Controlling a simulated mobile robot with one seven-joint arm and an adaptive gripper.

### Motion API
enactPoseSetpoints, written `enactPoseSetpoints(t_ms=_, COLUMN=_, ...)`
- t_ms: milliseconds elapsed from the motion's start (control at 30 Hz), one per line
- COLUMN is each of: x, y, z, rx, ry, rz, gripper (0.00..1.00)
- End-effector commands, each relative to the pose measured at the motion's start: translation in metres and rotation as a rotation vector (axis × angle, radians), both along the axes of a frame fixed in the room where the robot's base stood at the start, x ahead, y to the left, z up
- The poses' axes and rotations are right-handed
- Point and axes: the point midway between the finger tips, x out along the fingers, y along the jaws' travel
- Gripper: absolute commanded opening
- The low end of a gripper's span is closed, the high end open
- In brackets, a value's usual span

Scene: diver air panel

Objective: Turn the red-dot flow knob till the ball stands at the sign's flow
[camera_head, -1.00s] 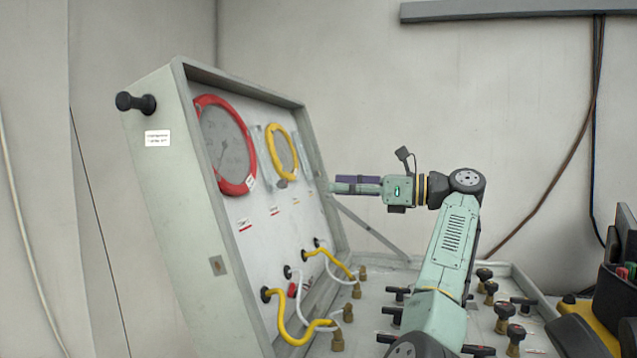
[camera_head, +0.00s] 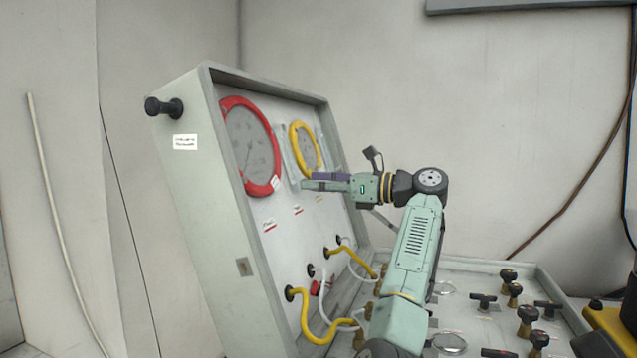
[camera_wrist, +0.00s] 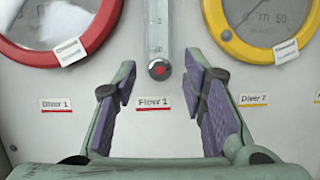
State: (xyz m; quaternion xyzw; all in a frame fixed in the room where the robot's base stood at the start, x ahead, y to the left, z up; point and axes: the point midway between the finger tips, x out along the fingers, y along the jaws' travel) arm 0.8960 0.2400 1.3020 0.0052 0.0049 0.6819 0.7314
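In the head view my gripper (camera_head: 304,182) points at the panel, near the yellow gauge. The ball and the sign's flow figure cannot be made out.
A red-rimmed gauge (camera_head: 252,148) and a yellow-rimmed gauge (camera_head: 306,149) flank the tube. Yellow and white hoses (camera_head: 308,325) lie below. Valve knobs (camera_head: 526,318) stand on the lower tray. A white sign (camera_head: 185,142) is on the case's side, too small to read.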

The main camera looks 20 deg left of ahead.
Motion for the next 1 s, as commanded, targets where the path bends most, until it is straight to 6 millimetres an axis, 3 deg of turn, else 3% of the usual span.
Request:
enactPoseSetpoints(t_ms=167, x=0.0001, y=-0.0001, z=-0.0002, rx=0.000, ry=0.000, rz=0.000, gripper=0.39)
enactPoseSetpoints(t_ms=733, x=0.0001, y=-0.0004, z=0.0000, rx=0.000, ry=0.000, rz=0.000, gripper=0.01)
enactPoseSetpoints(t_ms=1000, x=0.0005, y=-0.0005, z=0.0002, rx=-0.001, ry=-0.012, rz=0.004, gripper=0.00)
